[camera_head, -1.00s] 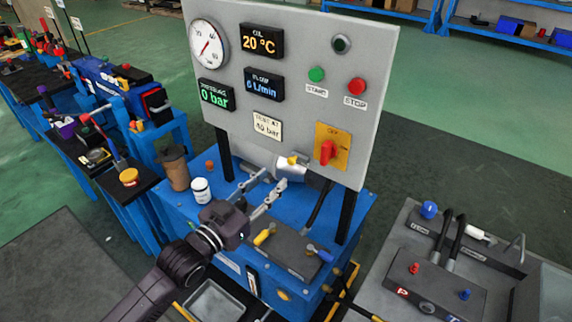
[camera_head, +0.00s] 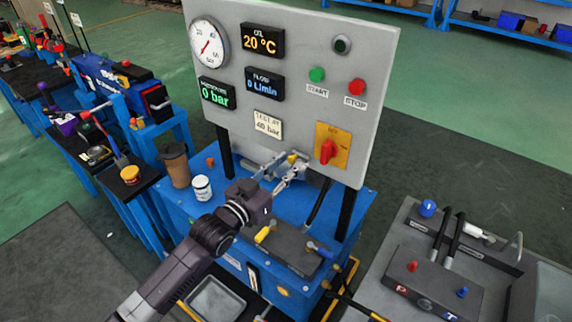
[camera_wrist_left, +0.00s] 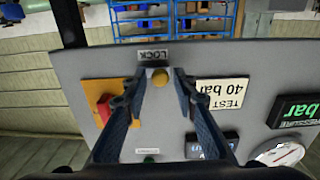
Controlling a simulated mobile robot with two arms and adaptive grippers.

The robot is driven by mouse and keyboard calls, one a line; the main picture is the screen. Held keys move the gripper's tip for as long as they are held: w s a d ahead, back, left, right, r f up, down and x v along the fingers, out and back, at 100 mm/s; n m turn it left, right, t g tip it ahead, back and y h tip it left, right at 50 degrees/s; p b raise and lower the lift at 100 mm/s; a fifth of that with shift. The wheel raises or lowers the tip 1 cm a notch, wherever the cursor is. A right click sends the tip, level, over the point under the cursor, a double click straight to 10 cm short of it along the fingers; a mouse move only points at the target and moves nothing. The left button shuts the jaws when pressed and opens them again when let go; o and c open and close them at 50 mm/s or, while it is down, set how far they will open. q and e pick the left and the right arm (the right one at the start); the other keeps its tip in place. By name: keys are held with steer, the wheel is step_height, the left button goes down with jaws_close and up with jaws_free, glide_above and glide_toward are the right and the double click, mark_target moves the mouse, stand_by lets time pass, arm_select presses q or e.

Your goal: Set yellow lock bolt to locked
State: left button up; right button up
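The yellow lock bolt (camera_head: 291,158) sits at the lower edge of the grey panel; in the left wrist view its round yellow end (camera_wrist_left: 159,77) shows beside a small LOCK label (camera_wrist_left: 152,55). My left gripper (camera_head: 282,167) is at the bolt, partly covering its metal body in the head view. In the left wrist view the left gripper (camera_wrist_left: 157,90) is open, with one finger on each side of the yellow end and gaps visible between. Whether a finger touches the bolt, I cannot tell. My right gripper is not in view.
The panel (camera_head: 370,100) carries a red rotary switch (camera_head: 327,151), buttons, displays and a gauge close above the gripper. On the blue bench stand a white jar (camera_head: 202,188) and a brown cup (camera_head: 176,168). A block with yellow and blue levers (camera_head: 290,248) lies in front.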

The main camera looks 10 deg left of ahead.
arm_select(q)
steer(key=c, duration=0.5)
jaws_close()
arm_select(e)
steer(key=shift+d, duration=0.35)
arm_select(q)
steer(key=d, duration=0.1)
steer(key=s+d+p, duration=0.1)
steer(key=d, duration=0.2)
steer(key=shift+s+d+p, duration=0.25)
steer(key=shift+s+p, duration=0.05)
steer(key=shift+s, duration=0.1)
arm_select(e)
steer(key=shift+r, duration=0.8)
arm_select(q)
steer(key=o, duration=0.8)
jaws_free()
steer(key=shift+d, duration=0.15)
steer(key=shift+o, duration=0.2)
